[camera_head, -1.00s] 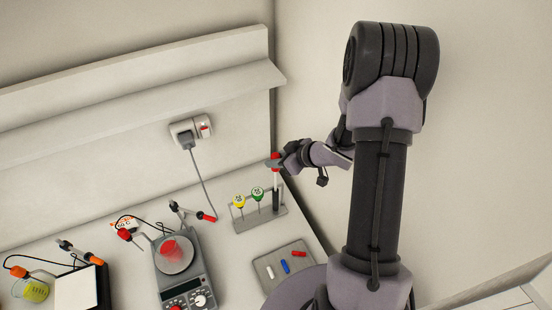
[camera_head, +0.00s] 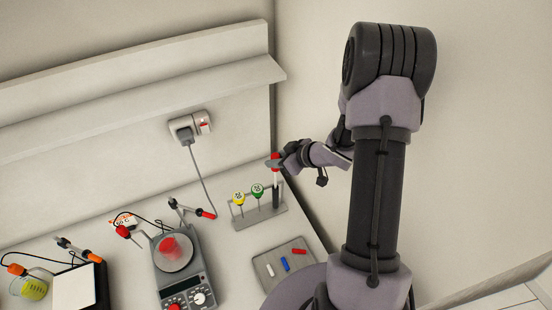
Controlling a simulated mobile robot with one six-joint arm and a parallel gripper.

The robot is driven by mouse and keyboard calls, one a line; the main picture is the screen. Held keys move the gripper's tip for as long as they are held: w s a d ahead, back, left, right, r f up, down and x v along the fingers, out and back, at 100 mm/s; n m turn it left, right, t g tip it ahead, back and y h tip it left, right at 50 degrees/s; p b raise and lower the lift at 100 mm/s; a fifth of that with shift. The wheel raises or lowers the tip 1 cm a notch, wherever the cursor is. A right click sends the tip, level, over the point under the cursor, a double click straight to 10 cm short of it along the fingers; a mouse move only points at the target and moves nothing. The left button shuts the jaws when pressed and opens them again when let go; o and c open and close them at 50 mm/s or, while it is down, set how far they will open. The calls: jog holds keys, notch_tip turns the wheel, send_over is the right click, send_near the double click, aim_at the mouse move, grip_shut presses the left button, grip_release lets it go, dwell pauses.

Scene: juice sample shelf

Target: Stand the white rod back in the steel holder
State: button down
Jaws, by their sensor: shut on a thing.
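My gripper (camera_head: 279,162) is at the right end of the steel holder (camera_head: 245,222), above it. It is shut on the red top of a white rod (camera_head: 276,178), which hangs about upright. The rod's lower part meets or stands in front of a dark grey upright piece (camera_head: 276,199) at the holder's right end; I cannot tell whether it is seated. A yellow-topped piece (camera_head: 239,198) and a green-topped piece (camera_head: 257,190) stand in the holder to the left.
A grey tray (camera_head: 298,270) in front of the holder carries small white, blue and red bars. A cable (camera_head: 200,180) hangs from the wall socket. A shelf (camera_head: 150,98) runs along the back wall.

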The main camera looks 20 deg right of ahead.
aim_at(276, 171)
jog(key=shift+f+b, duration=2.2)
jog(key=shift+f, duration=1)
jog(key=c, duration=1.1)
grip_release()
jog(key=shift+o, duration=0.2)
notch_tip(276, 171, up, 16)
jog(key=p, duration=1.1)
jog(key=shift+f, duration=0.35)
